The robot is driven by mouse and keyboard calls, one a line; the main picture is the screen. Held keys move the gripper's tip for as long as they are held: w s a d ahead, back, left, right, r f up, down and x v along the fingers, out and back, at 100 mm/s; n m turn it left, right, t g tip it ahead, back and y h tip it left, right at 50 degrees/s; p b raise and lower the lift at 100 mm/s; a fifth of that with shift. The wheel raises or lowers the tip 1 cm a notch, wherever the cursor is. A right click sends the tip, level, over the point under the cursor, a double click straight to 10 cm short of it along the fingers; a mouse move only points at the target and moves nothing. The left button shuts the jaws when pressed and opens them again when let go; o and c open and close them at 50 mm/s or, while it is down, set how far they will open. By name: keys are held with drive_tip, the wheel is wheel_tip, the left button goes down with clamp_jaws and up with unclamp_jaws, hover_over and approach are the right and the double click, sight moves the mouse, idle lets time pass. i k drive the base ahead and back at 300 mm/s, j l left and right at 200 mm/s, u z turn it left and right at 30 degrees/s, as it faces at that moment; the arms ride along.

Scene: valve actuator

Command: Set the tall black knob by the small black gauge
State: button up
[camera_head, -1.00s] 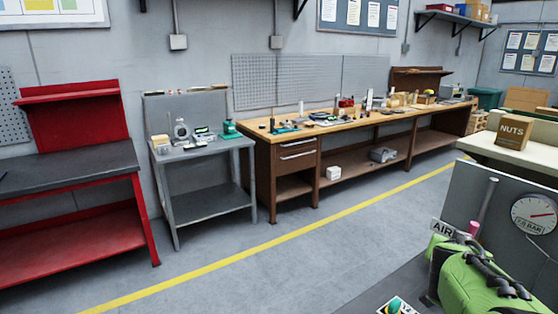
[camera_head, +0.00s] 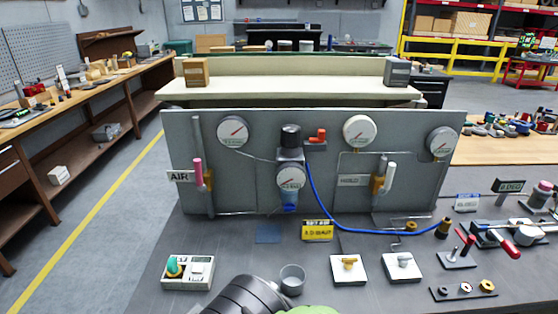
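The tall black knob (camera_head: 290,136) stands upright on top of a regulator at the middle of the grey panel (camera_head: 400,190). The small gauge (camera_head: 291,178) sits just below the knob on the regulator's front. It has a white face and a dark rim; its reading is too small to make out. A blue hose runs from the regulator down to the right. A dark and green part of my arm shows at the bottom edge, below and apart from the panel. My gripper's fingers are not in view.
Larger gauges (camera_head: 233,132) and pink (camera_head: 198,173) and white (camera_head: 390,172) handles flank the regulator. A yellow sign (camera_head: 317,230) stands in front. A cup (camera_head: 292,280), white blocks (camera_head: 349,269) and red-handled fittings (camera_head: 465,242) occupy the dark bench.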

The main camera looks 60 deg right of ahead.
sight(291, 134)
drive_tip(key=z, duration=1.8)
